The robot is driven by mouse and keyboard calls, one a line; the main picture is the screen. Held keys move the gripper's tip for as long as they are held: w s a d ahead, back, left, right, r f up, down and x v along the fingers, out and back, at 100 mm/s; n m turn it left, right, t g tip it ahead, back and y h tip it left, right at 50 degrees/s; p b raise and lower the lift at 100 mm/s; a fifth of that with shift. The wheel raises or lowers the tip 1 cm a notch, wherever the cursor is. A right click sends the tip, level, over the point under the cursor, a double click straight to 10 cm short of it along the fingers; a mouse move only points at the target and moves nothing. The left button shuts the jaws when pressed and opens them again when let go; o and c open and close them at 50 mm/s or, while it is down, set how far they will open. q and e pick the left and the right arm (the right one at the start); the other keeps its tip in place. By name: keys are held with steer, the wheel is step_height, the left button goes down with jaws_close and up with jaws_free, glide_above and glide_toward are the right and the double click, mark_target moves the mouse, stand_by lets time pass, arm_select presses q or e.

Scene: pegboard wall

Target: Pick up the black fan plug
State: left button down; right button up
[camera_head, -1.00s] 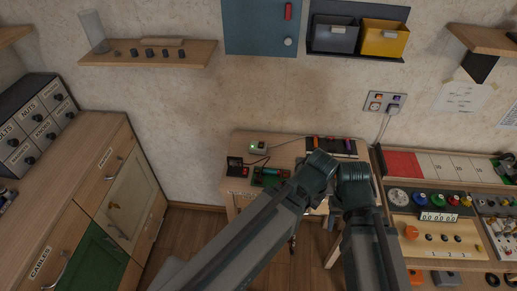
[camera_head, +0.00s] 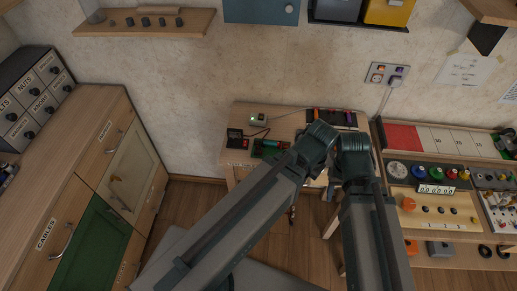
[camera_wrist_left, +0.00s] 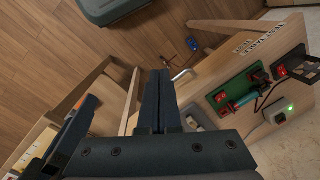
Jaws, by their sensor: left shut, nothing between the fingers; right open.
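I cannot pick out a black fan plug for sure. A wall socket (camera_head: 387,74) holds a plug (camera_head: 396,81) with a pale cable hanging down, at the upper right of the head view. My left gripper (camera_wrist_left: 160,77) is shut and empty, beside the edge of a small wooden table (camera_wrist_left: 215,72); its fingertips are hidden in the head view. My right gripper (camera_head: 336,186) is open, low in front of the same table and partly hidden by my arms.
The table carries a green board (camera_wrist_left: 238,92), a white device (camera_wrist_left: 278,115) with a green light and a black box (camera_head: 237,139). A workbench with a red panel (camera_head: 402,137) stands at the right. Cabinets (camera_head: 115,165) stand at the left. Wooden floor shows between them.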

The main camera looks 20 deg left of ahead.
arm_select(q)
steer(key=c, duration=1.3)
jaws_free()
steer(key=shift+w+a, duration=0.1)
steer(key=shift+w, duration=0.05)
steer(key=o, duration=0.6)
steer(key=w+a+n, duration=0.1)
steer(key=n, duration=0.1)
steer(key=w+a+r+n+h+p, duration=0.1)
steer(key=w+a+n, duration=0.2)
steer(key=a+n, duration=0.1)
steer(key=shift+w+r+n+g+h+p, duration=0.25)
steer(key=shift+r+n+g+h+p, duration=0.05)
steer(key=shift+r+n+p, duration=0.1)
steer(key=n+t+h+p, duration=0.2)
steer(key=n+h+p, duration=0.15)
steer(key=n, duration=1.45)
glide_toward(258, 151)
steer(key=w+f+b, duration=0.1)
steer(key=b, duration=0.3)
steer(key=d+f+b, duration=0.1)
steer(key=b, duration=0.3)
steer(key=shift+w+f+h, duration=0.25)
steer(key=shift+w+f, duration=0.05)
steer(key=shift+w, duration=0.1)
